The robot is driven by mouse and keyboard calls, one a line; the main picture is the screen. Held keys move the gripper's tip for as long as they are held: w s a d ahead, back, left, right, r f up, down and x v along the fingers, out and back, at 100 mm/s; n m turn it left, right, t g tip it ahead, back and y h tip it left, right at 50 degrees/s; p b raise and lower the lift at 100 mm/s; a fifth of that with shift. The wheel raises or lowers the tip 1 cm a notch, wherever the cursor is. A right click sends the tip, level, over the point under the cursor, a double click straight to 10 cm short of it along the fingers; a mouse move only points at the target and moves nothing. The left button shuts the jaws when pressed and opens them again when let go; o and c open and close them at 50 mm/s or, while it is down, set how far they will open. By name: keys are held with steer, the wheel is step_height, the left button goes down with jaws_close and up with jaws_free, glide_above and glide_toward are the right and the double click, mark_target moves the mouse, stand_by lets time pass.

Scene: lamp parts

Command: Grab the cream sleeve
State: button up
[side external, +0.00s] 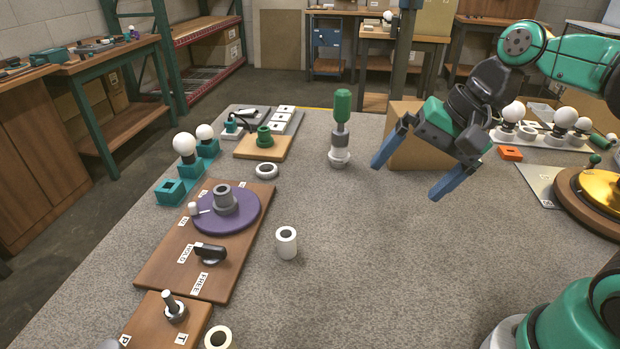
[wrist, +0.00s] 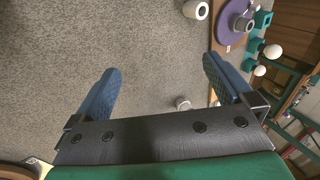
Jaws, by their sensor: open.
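A short, hollow, off-white sleeve (side external: 287,243) stands upright on the grey table, right of the brown board; it also appears at the top of the wrist view (wrist: 195,9). A second hollow piece, more yellowish cream (side external: 218,338), is cut off by the bottom edge of the side view. I cannot tell for certain which is the cream sleeve. My gripper (side external: 405,181) is above the table, to the right of and beyond the off-white sleeve, apart from both pieces. Its blue fingers are spread with nothing between them, as the wrist view (wrist: 160,66) shows too.
A green-handled tool (side external: 341,108) stands upright left of my gripper. A brown board (side external: 160,255) carries a purple disc (side external: 245,215) and a black knob (side external: 210,251). A cardboard box (side external: 400,150) stands behind my gripper. The table's middle is clear.

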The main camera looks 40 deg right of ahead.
steer(key=f+n, duration=0.1)
steer(key=n, duration=0.1)
steer(key=w+d+f+n+t+h, duration=0.1)
steer(key=n, duration=0.1)
steer(key=f+n+t+h, duration=0.1)
steer(key=n, duration=0.1)
steer(key=shift+w+d, duration=0.3)
steer(key=shift+w, duration=0.05)
steer(key=shift+w+d+f+n+t+h, duration=0.1)
steer(key=shift+n+t+h, duration=0.1)
steer(key=shift+n, duration=0.35)
steer(key=shift+w+d+f+n+t+h, duration=0.1)
steer(key=shift+n+h, duration=0.1)
steer(key=shift+n, duration=0.35)
steer(key=shift+c, duration=0.5)
steer(key=shift+w+d+f+n, duration=0.1)
steer(key=shift+w+n, duration=0.05)
steer(key=shift+n, duration=0.45)
steer(key=c, duration=0.4)
